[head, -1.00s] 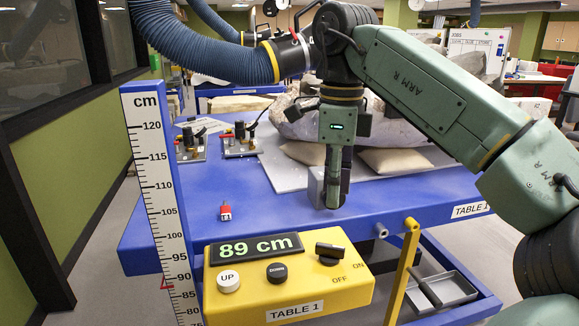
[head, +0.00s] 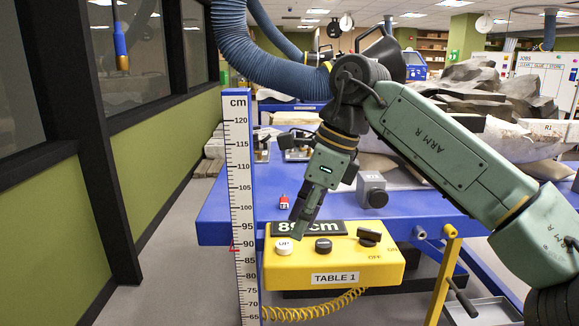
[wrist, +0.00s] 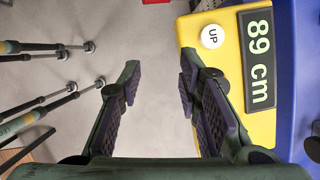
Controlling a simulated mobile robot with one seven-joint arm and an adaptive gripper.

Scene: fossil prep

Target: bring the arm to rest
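My gripper (head: 300,226) is at the end of my green arm, in front of the yellow TABLE 1 control box (head: 335,277). In the head view it covers part of the 89 cm display and its tips show close to the white UP button (head: 284,246). In the wrist view my gripper (wrist: 158,80) has its two dark-padded fingers apart with nothing between them. The UP button (wrist: 212,36) and the display (wrist: 258,58) lie to the right of the fingers there. Bare floor shows between the fingers. I cannot tell whether a fingertip touches the box.
A cm scale (head: 241,190) stands left of the box. Thin metal legs (wrist: 65,92) show at the wrist view's left.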

